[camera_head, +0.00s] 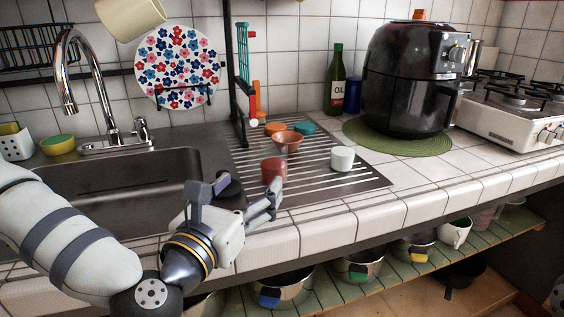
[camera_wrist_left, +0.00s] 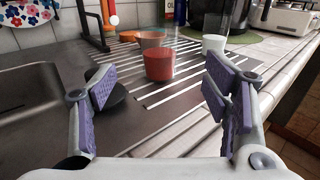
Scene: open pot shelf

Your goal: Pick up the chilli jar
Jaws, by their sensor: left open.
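A small red jar (camera_head: 273,170), which looks like the chilli jar, stands upright on the ridged metal drainboard (camera_head: 365,182). In the left wrist view the red jar (camera_wrist_left: 159,66) is straight ahead, roughly centred between the fingers and beyond their tips. My left gripper (camera_head: 247,189) is open and empty, just in front of the jar near the counter's front edge. It also shows in the left wrist view (camera_wrist_left: 161,88), with purple pads spread wide. A dark round object (camera_head: 232,189) lies beside the jar, partly behind the left finger. My right gripper is not in view.
An orange-brown bowl (camera_head: 288,141) sits behind the jar and a white cup (camera_head: 342,158) to its right. Orange (camera_head: 274,128) and teal (camera_head: 305,128) pieces lie farther back. The sink (camera_head: 120,190) is at left; an air fryer (camera_head: 408,80) stands back right.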

